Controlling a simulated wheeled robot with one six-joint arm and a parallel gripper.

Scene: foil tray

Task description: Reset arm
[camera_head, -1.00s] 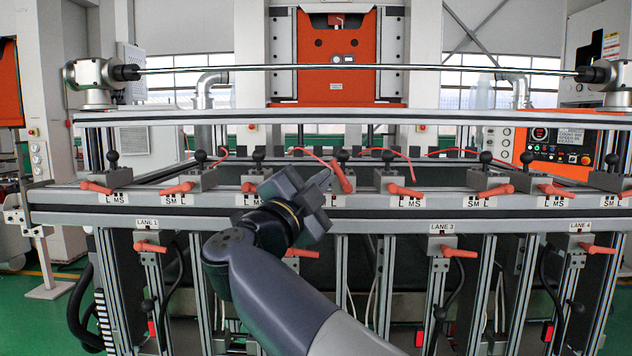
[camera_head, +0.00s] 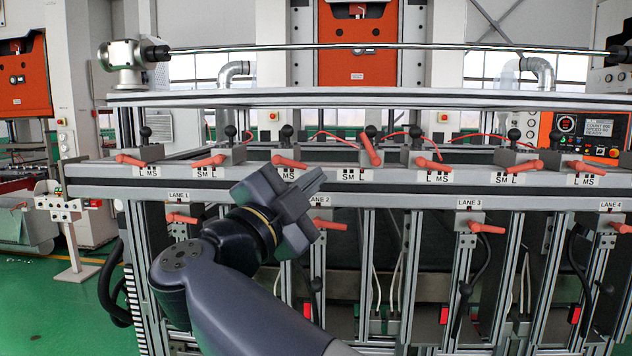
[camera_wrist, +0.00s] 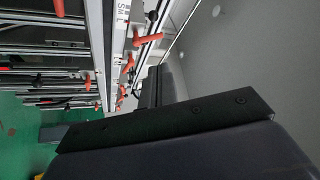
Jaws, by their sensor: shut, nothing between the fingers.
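My gripper (camera_head: 310,185) is raised in front of the lane frame in the head view, pointing up and to the right. Its fingers are together and hold nothing. It covers part of the front rail near the LANE 2 label. In the wrist view, the dark gripper body (camera_wrist: 170,120) fills the lower middle, with the rail and red levers beyond it. No foil tray can be made out in these frames.
The frame's front rail (camera_head: 400,193) carries several red levers (camera_head: 433,164) and black knobs. Lane posts with labels stand below it. A long bar (camera_head: 380,47) spans above. A control panel (camera_head: 585,130) is at the right. Green floor (camera_head: 60,310) is open at the left.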

